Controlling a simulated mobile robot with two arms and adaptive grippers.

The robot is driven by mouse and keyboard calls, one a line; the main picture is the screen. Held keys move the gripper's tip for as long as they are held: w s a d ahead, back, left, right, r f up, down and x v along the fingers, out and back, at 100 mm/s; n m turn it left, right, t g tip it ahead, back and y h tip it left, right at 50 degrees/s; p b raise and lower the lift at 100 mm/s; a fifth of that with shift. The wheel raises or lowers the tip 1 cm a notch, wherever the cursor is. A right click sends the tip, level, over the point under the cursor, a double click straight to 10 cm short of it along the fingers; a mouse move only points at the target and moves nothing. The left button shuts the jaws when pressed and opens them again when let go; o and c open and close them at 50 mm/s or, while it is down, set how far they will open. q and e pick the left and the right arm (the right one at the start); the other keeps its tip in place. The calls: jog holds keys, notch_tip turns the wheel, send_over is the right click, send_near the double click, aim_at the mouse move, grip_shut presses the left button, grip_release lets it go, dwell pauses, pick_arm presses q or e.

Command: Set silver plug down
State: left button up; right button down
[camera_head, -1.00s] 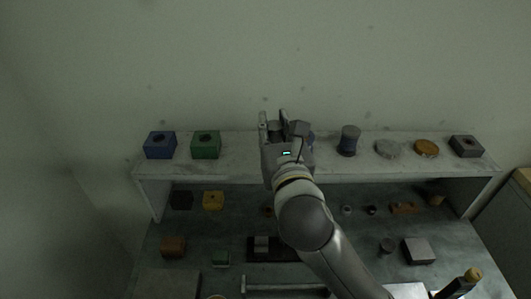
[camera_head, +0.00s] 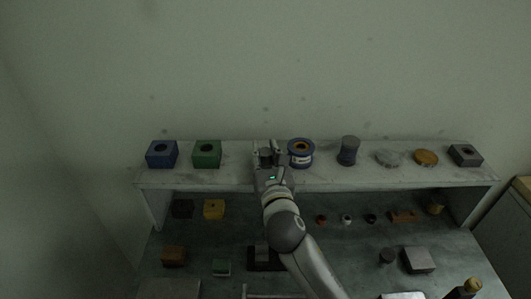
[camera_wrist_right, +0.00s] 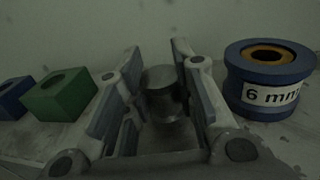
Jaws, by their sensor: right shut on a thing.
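The silver plug (camera_head: 266,154) is a short dark-grey cylinder on the upper shelf's line in the head view. My right gripper (camera_head: 266,147) is shut on it, a finger on each side. The plug (camera_wrist_right: 161,92) also shows upright between the fingers of my right gripper (camera_wrist_right: 158,75) in the right wrist view. It appears to be at or just above the shelf top; its base is partly hidden, so I cannot tell whether it touches. My left gripper is not in view.
On the shelf (camera_head: 225,178), a blue spool marked "6 mm" (camera_head: 301,160) stands close right of the gripper. A green block (camera_head: 206,160) and a blue block (camera_head: 162,160) are left. A grey spool-shaped piece (camera_head: 348,156) stands further right. Several small parts lie below.

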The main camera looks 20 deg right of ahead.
jog(key=shift+f, duration=0.1)
jog(key=c, duration=1.2)
grip_release()
